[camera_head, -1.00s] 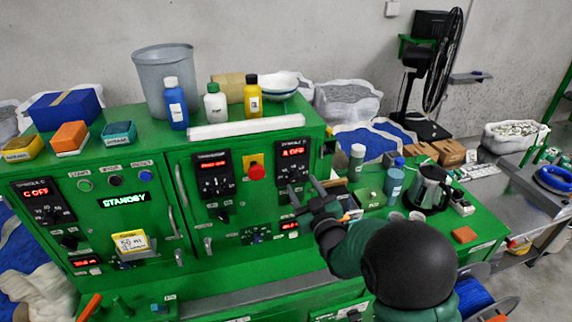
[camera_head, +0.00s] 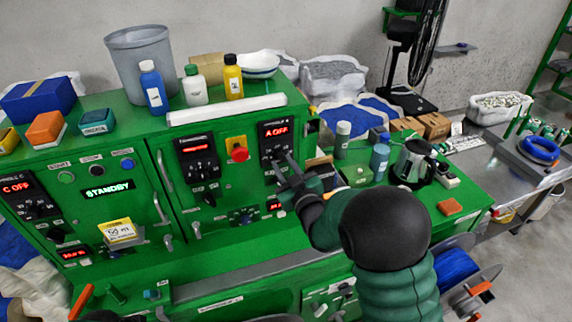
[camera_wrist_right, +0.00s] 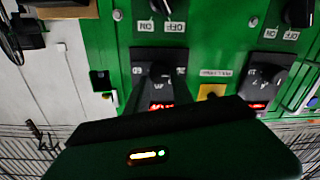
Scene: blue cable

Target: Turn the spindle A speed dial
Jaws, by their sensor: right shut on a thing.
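The spindle A panel (camera_head: 271,143) is a black plate on the right side of the green cabinet, with a red display (camera_head: 276,131) reading "A OFF". My right gripper (camera_head: 284,166) is at the lower part of this panel, shut on the spindle A speed dial, which its fingers largely hide in the head view. In the right wrist view, the picture is upside down; the dark dial (camera_wrist_right: 160,74) sits on its black plate above a red display (camera_wrist_right: 160,106), partly covered by my gripper's dark body.
A red emergency button (camera_head: 239,153) and a second dial panel (camera_head: 198,160) stand left of spindle A. Bottles (camera_head: 153,88) stand on the cabinet top. A kettle (camera_head: 415,163) and a blue jar (camera_head: 380,157) stand on the counter at right.

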